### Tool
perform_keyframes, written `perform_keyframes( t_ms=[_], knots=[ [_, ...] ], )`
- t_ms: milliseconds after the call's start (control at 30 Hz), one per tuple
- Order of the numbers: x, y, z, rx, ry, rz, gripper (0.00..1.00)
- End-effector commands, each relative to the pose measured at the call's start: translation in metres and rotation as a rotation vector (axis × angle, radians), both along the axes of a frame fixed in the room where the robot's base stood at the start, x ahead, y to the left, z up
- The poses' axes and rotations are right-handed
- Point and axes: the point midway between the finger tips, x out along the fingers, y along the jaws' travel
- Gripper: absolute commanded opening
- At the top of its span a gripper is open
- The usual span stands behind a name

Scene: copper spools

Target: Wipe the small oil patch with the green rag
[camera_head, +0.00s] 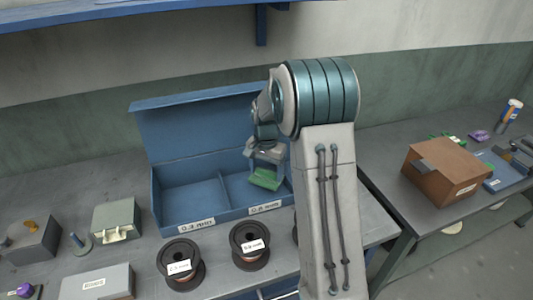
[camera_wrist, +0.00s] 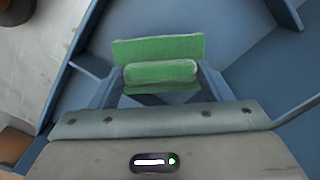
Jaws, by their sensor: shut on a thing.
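The green rag (camera_head: 265,180) is held in my gripper (camera_head: 267,168), over the right compartment of the open blue box (camera_head: 185,227). In the wrist view the rag (camera_wrist: 158,47) is folded, one part in front of a wider flat part, and sits between the two fingers of my gripper (camera_wrist: 160,78). My gripper is shut on it. Whether the rag touches the box floor or hangs above it, I cannot tell. No oil patch can be made out in either view.
Two black spools (camera_head: 181,264) (camera_head: 250,246) stand before the box, and a third is partly hidden by my arm. Grey boxes (camera_head: 116,220) (camera_head: 98,284) stand at the left. A brown box (camera_head: 443,170) is on the right table. A blue shelf (camera_head: 130,12) runs above.

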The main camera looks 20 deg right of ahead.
Motion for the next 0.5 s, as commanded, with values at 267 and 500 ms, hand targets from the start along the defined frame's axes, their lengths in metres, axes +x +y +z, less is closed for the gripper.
perform_keyframes(
  t_ms=[267,500],
  knots=[
    [0.0,0.0,0.03,-0.001,-0.002,0.0,0.54],
    [0.0,0.0,0.049,0.0,-0.001,0.0,0.54]
  ],
)
